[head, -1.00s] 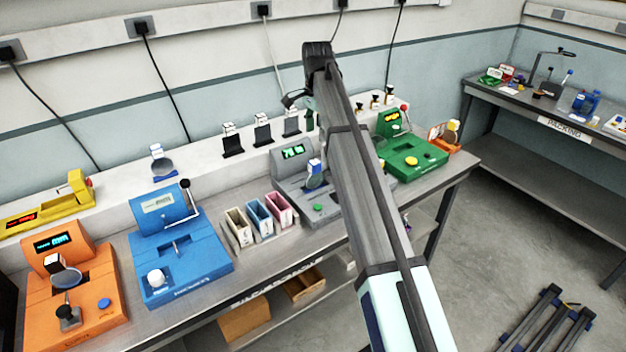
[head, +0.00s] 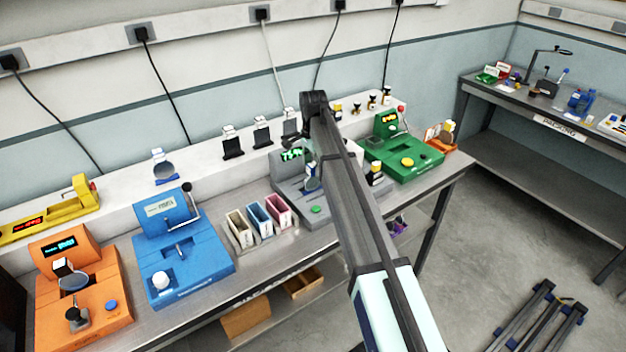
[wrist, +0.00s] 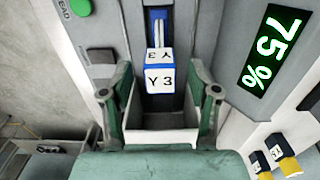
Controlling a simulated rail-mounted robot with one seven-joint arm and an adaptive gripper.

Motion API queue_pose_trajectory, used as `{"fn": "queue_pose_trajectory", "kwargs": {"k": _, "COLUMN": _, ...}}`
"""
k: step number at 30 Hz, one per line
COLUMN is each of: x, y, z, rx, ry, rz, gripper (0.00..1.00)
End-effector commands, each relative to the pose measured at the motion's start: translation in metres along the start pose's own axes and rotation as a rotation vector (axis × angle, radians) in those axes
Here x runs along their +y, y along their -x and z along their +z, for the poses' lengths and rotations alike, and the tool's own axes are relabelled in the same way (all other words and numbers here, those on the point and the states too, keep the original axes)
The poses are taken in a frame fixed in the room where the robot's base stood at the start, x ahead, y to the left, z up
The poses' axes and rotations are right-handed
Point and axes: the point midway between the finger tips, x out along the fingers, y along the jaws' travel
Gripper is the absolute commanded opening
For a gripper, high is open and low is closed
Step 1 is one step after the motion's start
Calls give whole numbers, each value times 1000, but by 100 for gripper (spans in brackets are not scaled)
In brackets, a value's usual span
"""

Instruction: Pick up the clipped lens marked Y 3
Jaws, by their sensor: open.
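The clipped lens marked Y 3 (wrist: 160,78) has a white block with blue edging and black lettering. It sits in the slot of the grey machine (wrist: 210,45), whose green display reads 75%. In the head view the lens (head: 312,178) shows at the grey machine (head: 318,206), partly beside my arm. My gripper (wrist: 160,93) is open, with one finger on each side of the Y 3 block in the picture. I see gaps on both sides, and no finger visibly touches it. In the head view my gripper (head: 298,132) is small and dark, above the machine.
Left of the grey machine stand white, blue and pink bins (head: 258,218), a blue machine (head: 185,245) and an orange machine (head: 80,290). A green machine (head: 405,155) is to the right. Black-clipped pieces (head: 232,145) stand on the shelf behind.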

Motion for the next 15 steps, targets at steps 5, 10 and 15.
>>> {"fn": "queue_pose_trajectory", "kwargs": {"k": 5, "x": 0, "y": -9, "z": 0, "rx": 0, "ry": 0, "rz": 0, "gripper": 60}}
{"fn": "queue_pose_trajectory", "kwargs": {"k": 10, "x": 0, "y": -9, "z": 0, "rx": 0, "ry": 0, "rz": 0, "gripper": 53}}
{"fn": "queue_pose_trajectory", "kwargs": {"k": 15, "x": 0, "y": -9, "z": 0, "rx": 0, "ry": 0, "rz": 0, "gripper": 0}}
